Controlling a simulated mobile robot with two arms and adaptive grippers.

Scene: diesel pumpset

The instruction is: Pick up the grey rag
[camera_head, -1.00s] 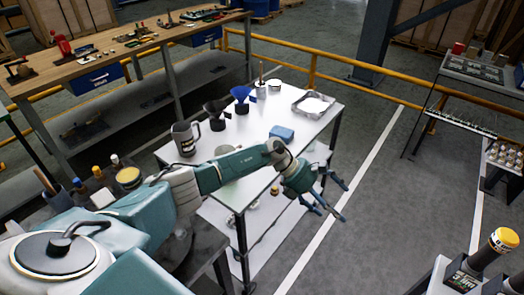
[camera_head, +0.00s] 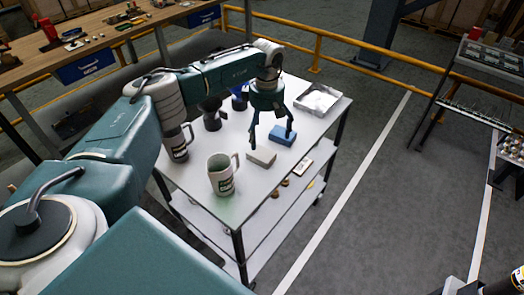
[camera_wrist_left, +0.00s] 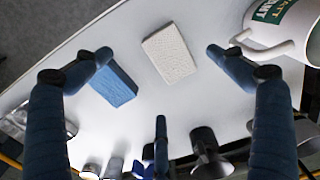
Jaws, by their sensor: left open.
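A pale grey, flat folded rag (camera_head: 262,157) lies on the white cart top, in front of a blue one (camera_head: 283,135). In the left wrist view the grey rag (camera_wrist_left: 169,53) looks off-white and textured, near the top centre. The blue one (camera_wrist_left: 115,85) lies to its left. My left gripper (camera_head: 271,139) is open and points down above the two rags. In the wrist view its spread fingers (camera_wrist_left: 158,54) frame the grey rag and hold nothing. My right gripper is not in view.
A white mug (camera_head: 222,175) stands close to the grey rag's left. A grey jug (camera_head: 177,147), a black funnel (camera_head: 212,114) and a blue funnel (camera_head: 240,97) stand further left and back. A metal tray (camera_head: 318,99) sits at the far right corner of the cart (camera_head: 205,200).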

